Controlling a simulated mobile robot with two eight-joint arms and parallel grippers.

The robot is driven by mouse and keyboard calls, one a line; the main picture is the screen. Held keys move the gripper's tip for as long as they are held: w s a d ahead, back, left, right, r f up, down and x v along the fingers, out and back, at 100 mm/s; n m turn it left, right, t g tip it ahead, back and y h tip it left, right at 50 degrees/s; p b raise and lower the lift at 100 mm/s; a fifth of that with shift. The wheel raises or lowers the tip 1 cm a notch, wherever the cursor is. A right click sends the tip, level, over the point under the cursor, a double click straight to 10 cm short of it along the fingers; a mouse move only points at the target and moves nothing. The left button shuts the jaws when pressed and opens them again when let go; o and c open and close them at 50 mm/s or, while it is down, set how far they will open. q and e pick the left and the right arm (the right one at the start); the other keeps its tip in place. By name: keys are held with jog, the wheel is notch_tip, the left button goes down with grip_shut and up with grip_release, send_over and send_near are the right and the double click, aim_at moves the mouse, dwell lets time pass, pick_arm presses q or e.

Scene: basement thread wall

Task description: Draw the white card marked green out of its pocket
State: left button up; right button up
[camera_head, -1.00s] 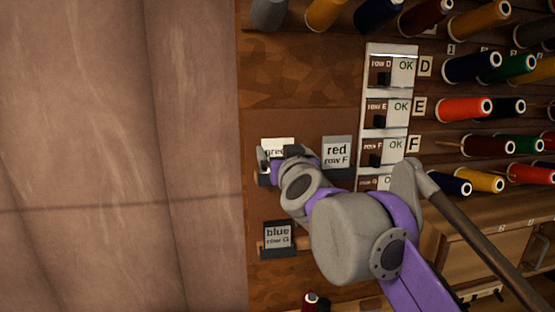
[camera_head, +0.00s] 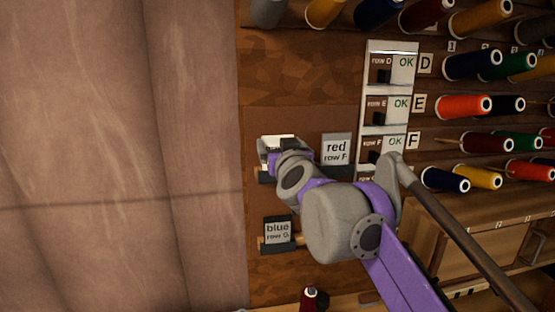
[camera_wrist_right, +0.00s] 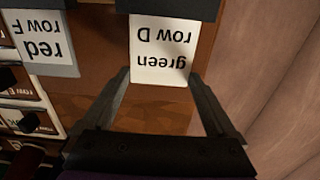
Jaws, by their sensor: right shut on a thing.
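The white card marked "green row D" (camera_wrist_right: 162,48) shows upside down in my right wrist view. My right gripper (camera_wrist_right: 158,76) has one finger at each side edge of it and is shut on it. A dark pocket (camera_wrist_right: 168,5) crosses the card's far end. In the head view, only a strip of the card (camera_head: 278,139) shows above my right gripper (camera_head: 276,156), which hides its lettering. I cannot tell how much of the card is inside the pocket. My left gripper is not in view.
The card "red row F" (camera_head: 337,148) stands close to the right. The card "blue row G" (camera_head: 277,230) sits in a dark pocket below. A white panel with OK labels (camera_head: 400,65) and racks of thread spools (camera_head: 470,68) lie farther right.

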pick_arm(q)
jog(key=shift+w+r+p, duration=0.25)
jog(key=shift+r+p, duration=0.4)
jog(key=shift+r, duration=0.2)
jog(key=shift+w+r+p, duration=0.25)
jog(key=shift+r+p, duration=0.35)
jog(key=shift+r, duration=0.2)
pick_arm(e)
jog(key=shift+r, duration=2.45)
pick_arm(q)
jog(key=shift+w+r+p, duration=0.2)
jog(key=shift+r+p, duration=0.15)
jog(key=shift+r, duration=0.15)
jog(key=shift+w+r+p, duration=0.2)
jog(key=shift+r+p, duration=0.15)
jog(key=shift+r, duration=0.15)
pick_arm(e)
notch_tip(320, 180, up, 4)
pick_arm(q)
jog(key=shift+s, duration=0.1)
